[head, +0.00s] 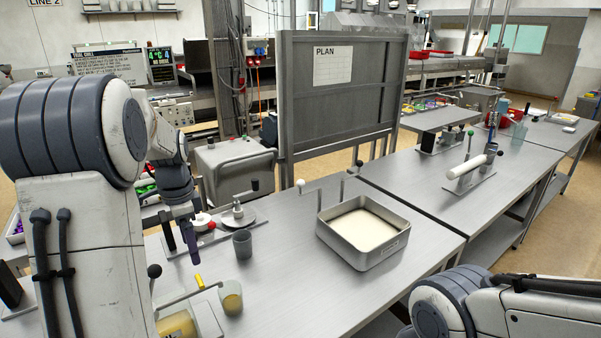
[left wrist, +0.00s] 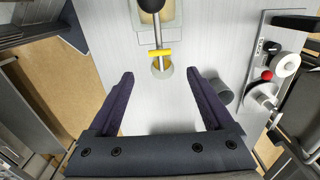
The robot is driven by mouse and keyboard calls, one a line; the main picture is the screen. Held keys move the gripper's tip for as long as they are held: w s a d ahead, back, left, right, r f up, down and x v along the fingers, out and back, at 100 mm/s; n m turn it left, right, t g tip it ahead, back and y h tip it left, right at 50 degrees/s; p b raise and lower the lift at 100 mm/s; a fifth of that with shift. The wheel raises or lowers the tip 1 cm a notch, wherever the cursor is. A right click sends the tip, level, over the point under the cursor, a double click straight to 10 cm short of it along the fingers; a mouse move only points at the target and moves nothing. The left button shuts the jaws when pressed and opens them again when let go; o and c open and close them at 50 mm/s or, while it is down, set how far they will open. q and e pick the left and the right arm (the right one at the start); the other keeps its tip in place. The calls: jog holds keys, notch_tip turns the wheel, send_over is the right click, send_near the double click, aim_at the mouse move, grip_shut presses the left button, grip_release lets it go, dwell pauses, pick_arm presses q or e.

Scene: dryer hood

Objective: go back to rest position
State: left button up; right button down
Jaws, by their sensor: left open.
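My left gripper (head: 179,236) hangs above the left part of the steel table, beside the grey cup. In the left wrist view the two dark fingers of this gripper (left wrist: 160,75) are spread wide with nothing between them. A lever with a yellow band (left wrist: 161,53) and a small glass (left wrist: 162,68) lie beyond the fingertips. My right arm shows only partly at the lower right of the head view; its gripper is out of the picture.
A steel tray of pale material (head: 352,262) sits mid-table. A grey panel (head: 341,95) stands behind. Bare table (head: 300,300) lies in front.

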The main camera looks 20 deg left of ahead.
pick_arm(q)
jog(key=s+d+b, duration=0.1)
jog(key=s+d, duration=0.2)
jog(key=d, duration=1.7)
jog(key=s+d+f, duration=0.2)
jog(key=s+d, duration=0.4)
jog(key=s, duration=0.3)
jog(key=s+d+f+n+h+b, duration=0.1)
jog(key=s+d, duration=0.6)
jog(key=s, duration=0.2)
jog(key=shift+d+f, duration=0.2)
jog(key=shift+f, duration=0.2)
